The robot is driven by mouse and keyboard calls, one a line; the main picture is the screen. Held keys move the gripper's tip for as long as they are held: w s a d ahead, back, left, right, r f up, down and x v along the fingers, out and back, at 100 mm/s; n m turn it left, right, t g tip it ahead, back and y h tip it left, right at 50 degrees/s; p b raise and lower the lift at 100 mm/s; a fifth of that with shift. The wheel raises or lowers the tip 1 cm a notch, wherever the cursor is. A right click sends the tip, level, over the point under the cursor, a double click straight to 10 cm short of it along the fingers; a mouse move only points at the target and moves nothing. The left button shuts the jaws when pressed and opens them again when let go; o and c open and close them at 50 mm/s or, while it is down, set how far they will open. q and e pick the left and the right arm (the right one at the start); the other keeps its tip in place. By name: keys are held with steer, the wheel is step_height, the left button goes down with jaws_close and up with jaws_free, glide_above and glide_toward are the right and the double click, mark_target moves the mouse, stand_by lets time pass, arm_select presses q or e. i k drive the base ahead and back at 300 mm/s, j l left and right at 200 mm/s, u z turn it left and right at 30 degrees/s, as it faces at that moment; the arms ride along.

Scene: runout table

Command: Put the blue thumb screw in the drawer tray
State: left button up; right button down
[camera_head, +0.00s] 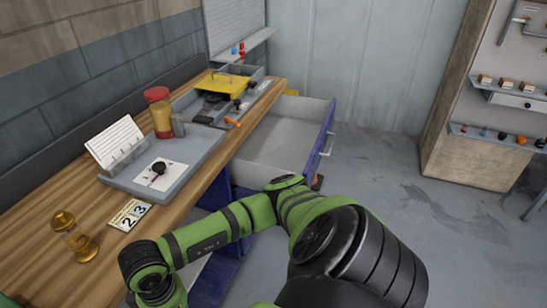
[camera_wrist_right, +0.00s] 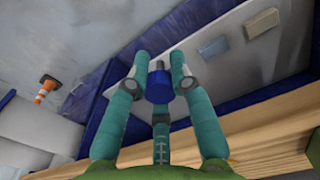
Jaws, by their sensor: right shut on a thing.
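The blue thumb screw (camera_wrist_right: 158,87) is between the fingertips of my right gripper (camera_wrist_right: 158,74) in the right wrist view. The teal fingers are shut on its blue part, and a grey part shows beyond it. The open drawer tray (camera_wrist_right: 235,75) lies behind the fingers in that view. In the head view the drawer tray (camera_head: 283,142) is pulled out from under the bench, with a pale inside and a blue front. The screw and the right gripper cannot be made out in the head view. My left gripper is not in view.
A blue-grey block (camera_wrist_right: 213,47) and a tan block (camera_wrist_right: 263,22) show in the drawer area. The wooden bench (camera_head: 100,208) carries a grey tray (camera_head: 200,150), a red-lidded jar (camera_head: 158,112) and a brass item (camera_head: 75,237). An orange cone (camera_wrist_right: 46,87) stands on the floor.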

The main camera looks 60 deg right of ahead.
mark_target(279, 148)
steer(key=l, duration=0.45)
steer(key=i+l+z, duration=0.1)
steer(key=l, duration=0.35)
steer(key=i+l+z, duration=0.1)
steer(key=l, duration=0.85)
steer(key=i+l+z, duration=0.1)
steer(key=l, duration=0.3)
steer(key=i+l, duration=0.15)
steer(key=l, duration=0.3)
steer(key=i+l+z, duration=0.1)
steer(key=l, duration=0.35)
steer(key=i+l+z, duration=0.1)
steer(key=l, duration=0.35)
